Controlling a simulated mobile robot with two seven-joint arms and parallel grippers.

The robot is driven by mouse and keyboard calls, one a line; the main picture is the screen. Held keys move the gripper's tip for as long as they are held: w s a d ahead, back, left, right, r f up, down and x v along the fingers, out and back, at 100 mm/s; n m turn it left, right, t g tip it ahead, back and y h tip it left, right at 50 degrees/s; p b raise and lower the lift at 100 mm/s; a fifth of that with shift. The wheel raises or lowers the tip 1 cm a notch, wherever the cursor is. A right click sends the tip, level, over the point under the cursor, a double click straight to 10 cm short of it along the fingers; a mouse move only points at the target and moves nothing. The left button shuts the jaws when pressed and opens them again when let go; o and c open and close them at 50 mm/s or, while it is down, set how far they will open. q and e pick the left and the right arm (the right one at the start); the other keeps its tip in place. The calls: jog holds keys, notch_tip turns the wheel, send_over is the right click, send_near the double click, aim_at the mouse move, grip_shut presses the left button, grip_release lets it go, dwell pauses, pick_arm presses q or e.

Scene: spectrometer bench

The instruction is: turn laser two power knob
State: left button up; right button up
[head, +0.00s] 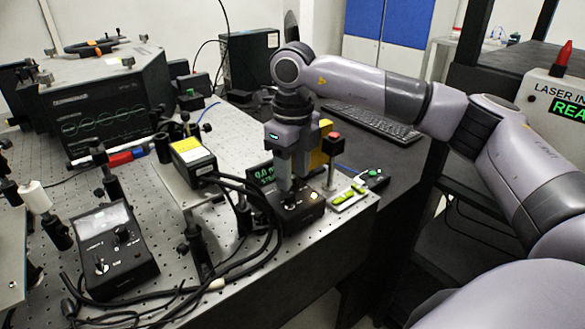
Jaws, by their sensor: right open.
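A small black controller box (300,214) stands near the front right of the perforated bench. A second black box (110,262) with a pale meter face and knobs stands at the front left. My left gripper is not in view.
Thick black cables (245,265) loop left of the controller box. A red-topped button post (332,150) and a white strip with yellow-green switches (350,197) stand just right of it.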

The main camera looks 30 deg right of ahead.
grip_shut()
jog(key=m, duration=0.4)
jog(key=shift+m+p, duration=0.3)
jog(key=shift+m, duration=0.4)
grip_release()
jog(key=shift+r, duration=3.55)
